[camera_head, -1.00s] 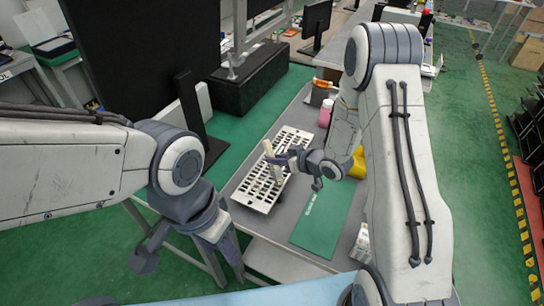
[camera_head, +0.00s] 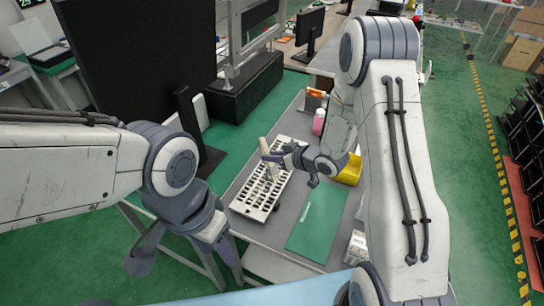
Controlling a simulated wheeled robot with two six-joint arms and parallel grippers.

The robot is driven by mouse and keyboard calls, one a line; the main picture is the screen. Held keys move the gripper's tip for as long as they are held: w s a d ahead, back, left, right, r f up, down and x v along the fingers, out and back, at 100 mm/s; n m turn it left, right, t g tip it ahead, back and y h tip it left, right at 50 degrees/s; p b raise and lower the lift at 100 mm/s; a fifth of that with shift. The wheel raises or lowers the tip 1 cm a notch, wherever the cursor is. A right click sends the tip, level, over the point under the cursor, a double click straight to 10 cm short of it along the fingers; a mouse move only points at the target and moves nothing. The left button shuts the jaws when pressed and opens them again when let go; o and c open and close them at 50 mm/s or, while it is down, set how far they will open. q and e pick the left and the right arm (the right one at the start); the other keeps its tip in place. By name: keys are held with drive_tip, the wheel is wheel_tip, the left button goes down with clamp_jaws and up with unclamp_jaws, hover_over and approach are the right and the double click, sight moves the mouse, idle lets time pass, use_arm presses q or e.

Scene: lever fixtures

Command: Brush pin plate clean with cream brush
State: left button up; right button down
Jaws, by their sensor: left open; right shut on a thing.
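The pin plate (camera_head: 249,205) is a white slotted plate lying on the grey table. My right gripper (camera_head: 273,158) is shut on the cream brush (camera_head: 264,146) over the plate's middle to far part. The brush stands nearly upright, with its handle above the fingers and its lower end down toward the slots. I cannot tell whether its bristles touch the plate, and any dirt is too small to see. My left gripper (camera_head: 188,256) is open and empty, in front and left of the table.
A green mat (camera_head: 316,217) lies right of the plate. A yellow object (camera_head: 349,170), a pink bottle (camera_head: 319,122) and a white box (camera_head: 357,246) stand along the right side, near my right arm. A black stand (camera_head: 246,92) with a metal frame is behind.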

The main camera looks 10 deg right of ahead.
wheel_tip(320, 180, up, 3)
drive_tip(key=p, duration=0.2)
drive_tip(key=shift+p, duration=0.4)
idle(0.4)
